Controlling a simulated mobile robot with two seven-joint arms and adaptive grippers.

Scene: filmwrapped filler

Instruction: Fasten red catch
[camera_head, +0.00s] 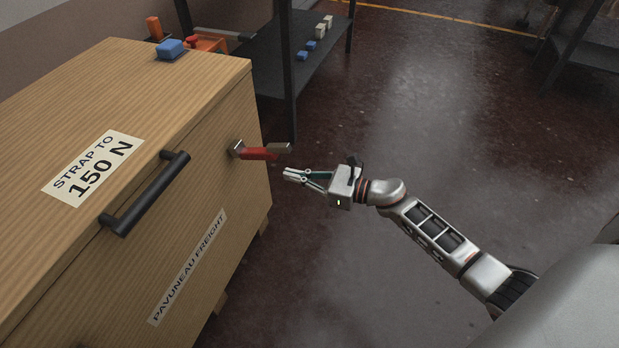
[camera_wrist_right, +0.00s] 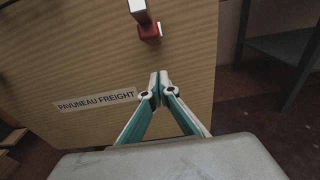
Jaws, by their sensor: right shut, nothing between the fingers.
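The red catch (camera_head: 262,152) is on the front face of a wooden crate (camera_head: 170,195), near its right end, and sticks out from it with a metal block at its outer end. In the right wrist view the catch (camera_wrist_right: 149,30) shows at the top, ahead of the fingertips. My right gripper (camera_head: 287,174) is just right of and below the catch in the head view, apart from it. Its fingers (camera_wrist_right: 159,78) are shut together with nothing between them. My left gripper is not in view.
A black bar handle (camera_head: 145,195) juts from the crate's front edge. A blue block (camera_head: 170,49) sits on the far end of the lid. A dark metal shelf (camera_head: 290,60) with small blocks stands behind the crate.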

